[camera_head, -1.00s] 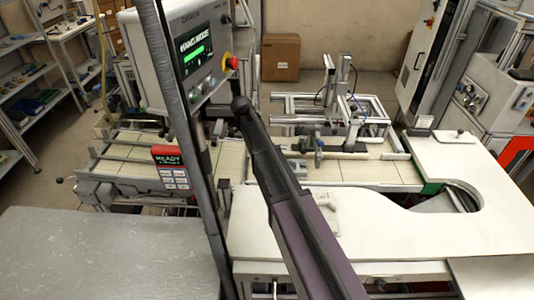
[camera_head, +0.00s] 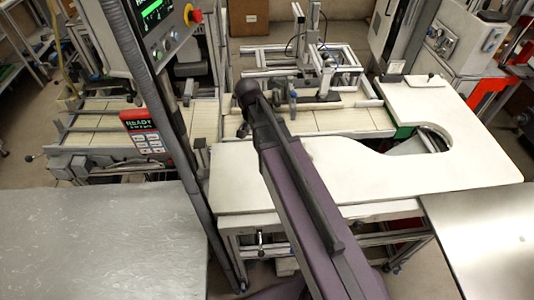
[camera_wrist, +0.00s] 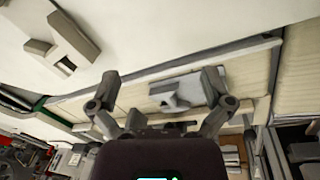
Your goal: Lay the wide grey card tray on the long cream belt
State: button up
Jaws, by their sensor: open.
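The long cream belt (camera_head: 345,121) runs across behind the white worktop, and its cream slats also show in the wrist view (camera_wrist: 245,74). My gripper (camera_wrist: 159,80) is open in the wrist view, with its two fingers spread above the belt and nothing held between them. A light grey piece with a raised block (camera_wrist: 183,91) shows between and beyond the fingers, at the belt. In the head view my arm covers part of the belt and worktop, and the gripper is not clear.
The white worktop (camera_head: 400,172) with a rounded cutout lies in front of the belt. A grey bracket (camera_wrist: 62,48) lies on it. A metal frame (camera_head: 305,68) stands over the belt's rear. A red-fronted control box (camera_head: 143,131) and a grey table (camera_head: 95,240) are at left.

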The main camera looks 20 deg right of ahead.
jog(key=s+n, duration=0.2)
jog(key=s, duration=0.1)
jog(key=s+n+y, duration=0.1)
jog(key=s+n, duration=0.3)
jog(key=s, duration=0.1)
jog(key=shift+s+d+f, duration=0.1)
jog(key=shift+s+d, duration=0.2)
jog(key=shift+s, duration=0.05)
jog(key=shift+s+n+y, duration=0.3)
jog(key=shift+s+n, duration=0.1)
jog(key=shift+n, duration=0.1)
